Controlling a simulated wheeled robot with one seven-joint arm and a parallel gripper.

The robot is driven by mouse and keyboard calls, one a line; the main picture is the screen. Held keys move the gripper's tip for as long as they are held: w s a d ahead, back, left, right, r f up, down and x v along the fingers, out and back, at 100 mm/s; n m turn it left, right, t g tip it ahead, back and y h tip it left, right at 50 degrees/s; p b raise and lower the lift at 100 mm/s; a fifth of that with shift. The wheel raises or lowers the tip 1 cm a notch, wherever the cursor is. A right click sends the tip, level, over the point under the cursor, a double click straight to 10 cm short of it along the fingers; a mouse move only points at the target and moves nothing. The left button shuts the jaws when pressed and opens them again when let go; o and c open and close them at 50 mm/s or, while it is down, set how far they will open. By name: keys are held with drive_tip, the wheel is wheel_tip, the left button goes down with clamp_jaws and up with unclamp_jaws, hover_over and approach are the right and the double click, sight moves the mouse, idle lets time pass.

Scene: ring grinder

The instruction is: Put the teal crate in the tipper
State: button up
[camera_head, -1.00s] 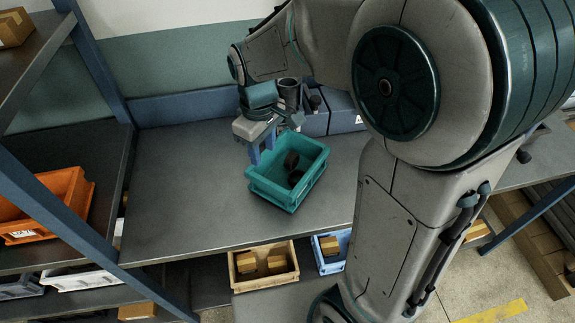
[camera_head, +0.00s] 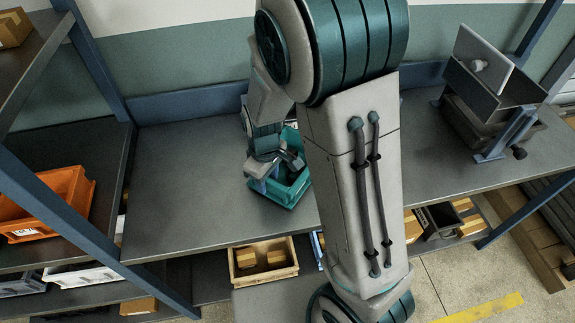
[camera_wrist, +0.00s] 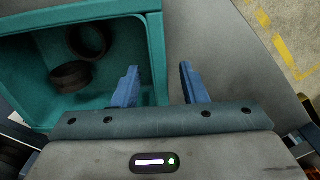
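The teal crate (camera_head: 286,195) stands upright on the grey bench, partly hidden behind my arm in the head view. In the wrist view the crate (camera_wrist: 157,60) shows at upper left with two dark rings (camera_wrist: 88,40) inside. My gripper (camera_wrist: 158,84) is open, its blue fingers apart. One finger is over the inside of the crate and the other is outside, with the crate's wall between them in the picture. I cannot tell whether they touch it. The tipper (camera_head: 495,75), seemingly the grey metal trough on a stand, is at the bench's right end.
An orange bin (camera_head: 50,215) sits on the left shelf behind a blue rack post (camera_head: 90,235). A tan bin (camera_head: 262,262) with boxes is below the bench. The bench top (camera_head: 185,190) left of the crate is clear, as is a stretch before the tipper.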

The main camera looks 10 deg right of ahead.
drive_tip(key=shift+f, duration=0.5)
clamp_jaws()
drive_tip(key=shift+r, duration=0.1)
